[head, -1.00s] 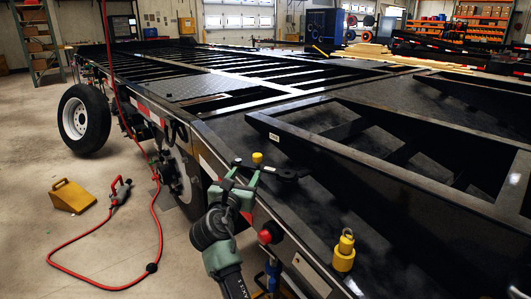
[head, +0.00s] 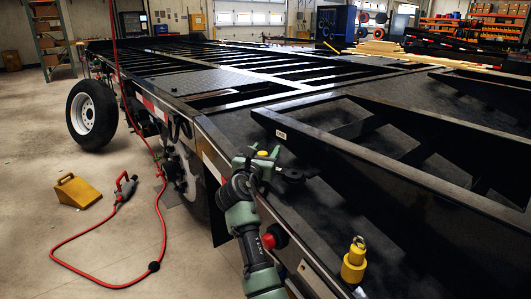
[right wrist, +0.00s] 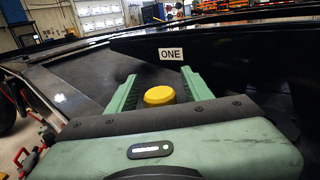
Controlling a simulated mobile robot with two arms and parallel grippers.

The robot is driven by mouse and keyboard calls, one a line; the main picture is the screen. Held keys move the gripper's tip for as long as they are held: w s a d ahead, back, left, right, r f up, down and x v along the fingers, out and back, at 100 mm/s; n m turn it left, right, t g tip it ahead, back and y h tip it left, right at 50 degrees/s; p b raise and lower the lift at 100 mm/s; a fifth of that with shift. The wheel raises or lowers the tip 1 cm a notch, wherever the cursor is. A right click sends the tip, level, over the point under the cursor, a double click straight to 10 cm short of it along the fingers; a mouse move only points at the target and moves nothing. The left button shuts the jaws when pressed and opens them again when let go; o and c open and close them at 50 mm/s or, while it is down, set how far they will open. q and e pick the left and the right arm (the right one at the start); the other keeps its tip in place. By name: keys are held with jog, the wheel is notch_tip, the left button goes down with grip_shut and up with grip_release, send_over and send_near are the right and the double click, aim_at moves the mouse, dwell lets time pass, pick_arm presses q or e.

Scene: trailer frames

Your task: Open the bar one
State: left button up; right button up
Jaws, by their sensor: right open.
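The black bar (head: 345,148) on the trailer deck carries a small white label (head: 281,135), which reads ONE in the right wrist view (right wrist: 171,54). A yellow-topped knob (head: 262,154) stands at the deck edge near this end of the bar. My right gripper (head: 257,163) is open there, its two green fingers on either side of the knob. In the right wrist view the yellow cap (right wrist: 160,96) sits between the fingers; contact cannot be told. A black lever-like part (head: 297,174) lies just right of the gripper. My left gripper is not in view.
A second yellow knob (head: 354,262) stands on the edge nearer me, and a red knob (head: 275,237) sits beside my right arm. A red hose (head: 163,215), a yellow wheel chock (head: 77,191) and a wheel (head: 92,115) are at left. Floor there is partly clear.

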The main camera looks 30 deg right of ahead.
jog(key=shift+c, duration=0.3)
grip_shut()
dwell(1.1)
